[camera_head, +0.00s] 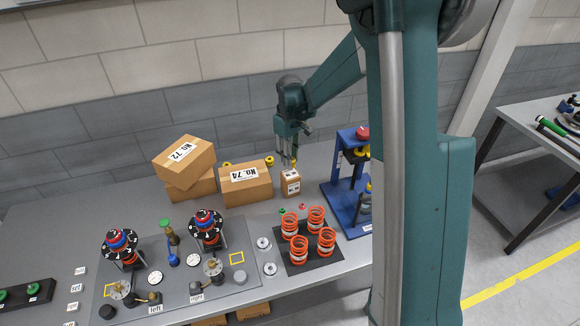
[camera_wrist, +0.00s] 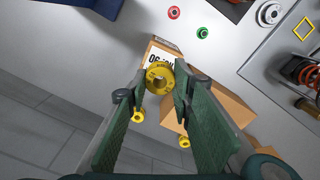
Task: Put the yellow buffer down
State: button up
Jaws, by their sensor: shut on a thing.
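My gripper (camera_wrist: 160,85) is shut on a yellow buffer (camera_wrist: 159,67), a ring with a central hole, held between the green fingers in the wrist view. In the head view my gripper (camera_head: 287,160) points down above a small cardboard box (camera_head: 291,184), and the held buffer is mostly hidden there. The wrist view shows that box (camera_wrist: 158,46) beneath the buffer; whether they touch cannot be told. Two other yellow buffers stand near the larger boxes, one at the left (camera_head: 227,164) and one at the right (camera_head: 269,160).
A blue stand (camera_head: 345,195) is to the right. Orange springs (camera_head: 299,248) stand on a dark mat in front, with small red and green rings (camera_wrist: 203,33) nearby. A fixture plate (camera_head: 180,275) fills the front left.

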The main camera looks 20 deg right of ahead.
aim_at(290, 173)
jog(key=shift+f, duration=0.1)
jog(key=shift+f, duration=2)
jog(key=shift+f, duration=0.2)
jog(key=o, duration=0.9)
jog(key=shift+c, duration=0.2)
jog(key=shift+r, duration=0.25)
notch_tip(290, 173, up, 12)
